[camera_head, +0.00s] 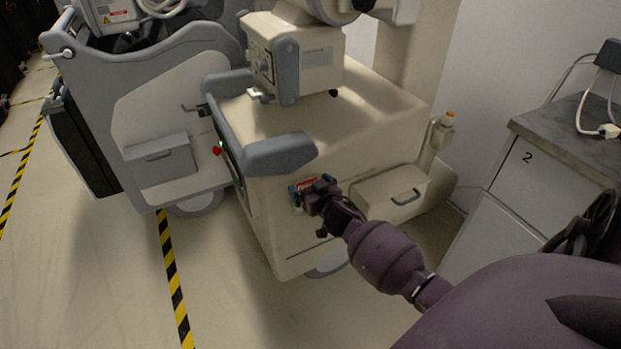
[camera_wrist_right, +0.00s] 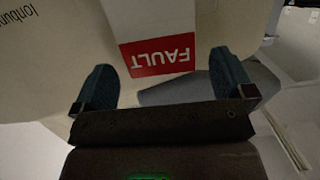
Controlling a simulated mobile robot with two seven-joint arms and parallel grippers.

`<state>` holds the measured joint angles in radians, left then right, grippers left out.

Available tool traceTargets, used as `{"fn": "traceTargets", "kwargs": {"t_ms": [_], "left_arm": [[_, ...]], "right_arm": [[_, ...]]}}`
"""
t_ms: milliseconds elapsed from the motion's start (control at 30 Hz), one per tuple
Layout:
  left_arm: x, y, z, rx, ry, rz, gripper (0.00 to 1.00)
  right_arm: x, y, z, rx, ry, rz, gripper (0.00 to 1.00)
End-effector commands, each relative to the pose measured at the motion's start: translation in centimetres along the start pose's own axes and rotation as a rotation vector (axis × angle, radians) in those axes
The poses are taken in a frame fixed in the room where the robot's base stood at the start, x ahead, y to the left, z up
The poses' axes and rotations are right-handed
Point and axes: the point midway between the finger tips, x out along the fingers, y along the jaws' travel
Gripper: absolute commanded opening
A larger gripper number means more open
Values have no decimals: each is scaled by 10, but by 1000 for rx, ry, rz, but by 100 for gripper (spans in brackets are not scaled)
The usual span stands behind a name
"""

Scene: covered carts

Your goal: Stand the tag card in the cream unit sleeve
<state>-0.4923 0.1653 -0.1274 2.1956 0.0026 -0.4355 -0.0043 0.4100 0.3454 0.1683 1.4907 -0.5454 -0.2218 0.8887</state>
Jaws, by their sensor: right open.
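The tag card (camera_wrist_right: 158,40) is pale with a red band reading FAULT, upside down in the right wrist view. My right gripper (camera_head: 311,188) is at that front face. In the right wrist view its two blue-grey fingers (camera_wrist_right: 164,82) are spread wide, one on each side of the card with gaps. I cannot make out the sleeve or tell whether the card stands in it. My left gripper is not in view.
A grey padded handle (camera_head: 280,155) juts out just above my right gripper. A grey and cream cart (camera_head: 165,100) stands at left. A cabinet marked 2 (camera_head: 540,180) is at right. Striped tape (camera_head: 172,275) marks open floor at the lower left.

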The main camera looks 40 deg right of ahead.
Motion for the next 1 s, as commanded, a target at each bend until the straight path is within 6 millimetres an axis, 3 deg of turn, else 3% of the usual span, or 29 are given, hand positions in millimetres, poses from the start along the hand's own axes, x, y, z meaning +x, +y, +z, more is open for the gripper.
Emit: {"fn": "traceTargets", "kwargs": {"t_ms": [233,700,1000], "left_arm": [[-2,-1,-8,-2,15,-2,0],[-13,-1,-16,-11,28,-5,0],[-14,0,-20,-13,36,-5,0]], "right_arm": [[-17,0,-2,2,2,0,100],[-91,0,-3,2,4,0,100],[-108,0,-1,0,1,0,100]]}}
